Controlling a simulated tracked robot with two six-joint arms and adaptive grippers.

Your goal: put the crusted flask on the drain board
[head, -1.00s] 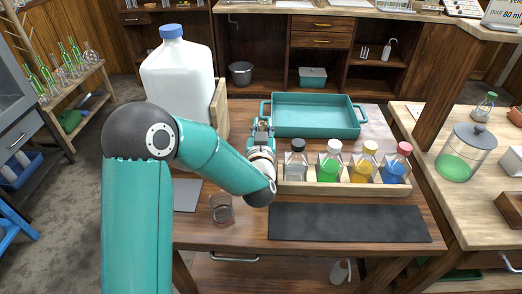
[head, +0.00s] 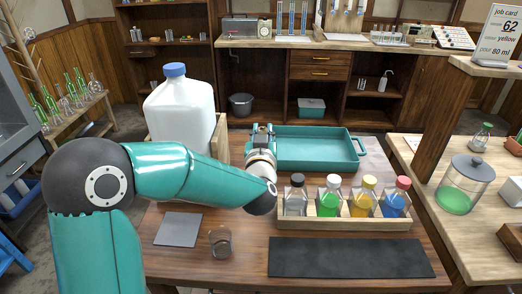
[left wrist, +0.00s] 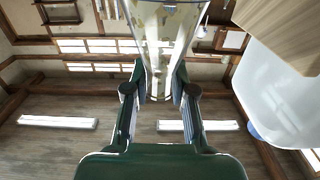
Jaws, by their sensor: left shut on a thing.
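My left gripper (head: 263,130) is at the left end of the teal tray (head: 318,165), pointing away from me. In the left wrist view the gripper (left wrist: 160,92) is shut on a clear glass piece with yellowish crust flecks, the crusted flask (left wrist: 165,22). The flask extends beyond the fingertips and is cut off by the top of that view. In the head view the gripper and arm hide it. I cannot tell which surface is the drain board. My right gripper is not in view.
A large white jug (head: 180,110) stands left of the gripper. A wooden rack (head: 345,218) with several capped bottles is in front of the tray. A small glass (head: 220,241), a grey mat (head: 179,229) and a clear dark mat (head: 350,257) lie nearer.

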